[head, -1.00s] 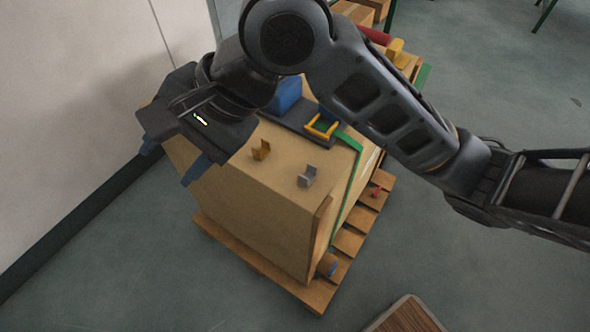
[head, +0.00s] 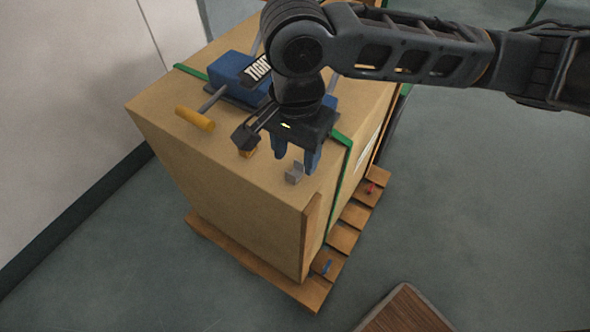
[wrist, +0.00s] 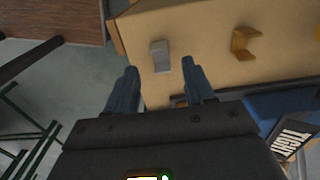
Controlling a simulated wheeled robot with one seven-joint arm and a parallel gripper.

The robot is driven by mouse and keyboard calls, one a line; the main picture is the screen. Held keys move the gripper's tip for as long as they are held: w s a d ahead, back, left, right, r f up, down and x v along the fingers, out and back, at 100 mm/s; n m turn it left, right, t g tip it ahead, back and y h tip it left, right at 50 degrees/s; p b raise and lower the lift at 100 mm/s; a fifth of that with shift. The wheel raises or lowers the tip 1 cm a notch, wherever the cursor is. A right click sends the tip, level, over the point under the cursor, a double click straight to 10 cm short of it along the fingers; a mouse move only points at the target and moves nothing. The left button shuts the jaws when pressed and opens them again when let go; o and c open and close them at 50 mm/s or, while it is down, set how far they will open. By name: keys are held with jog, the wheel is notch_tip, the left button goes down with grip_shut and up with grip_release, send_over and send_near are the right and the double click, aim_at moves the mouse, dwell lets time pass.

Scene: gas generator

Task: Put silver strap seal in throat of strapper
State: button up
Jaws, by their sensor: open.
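The silver strap seal (head: 294,174), a small grey U-shaped clip, stands on top of the cardboard box near its front right edge. It also shows in the wrist view (wrist: 160,56). My gripper (head: 296,160) points down above and just behind the seal, its blue fingers apart and empty. In the wrist view the seal lies ahead of the gap between the fingertips (wrist: 160,70), not clearly between them. The blue strapper (head: 233,70) lies on the box behind my gripper and also shows in the wrist view (wrist: 275,102). My arm hides part of it, and its throat is not visible.
A brass-coloured seal (wrist: 243,44) stands beside the silver one, partly hidden in the head view. The strapper's orange handle (head: 195,118) sticks out left. A green strap (head: 343,185) runs over the box (head: 220,170), which stands on a wooden pallet (head: 250,265).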

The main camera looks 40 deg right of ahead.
aim_at(295, 168)
jog(key=shift+f, duration=1.5)
grip_shut()
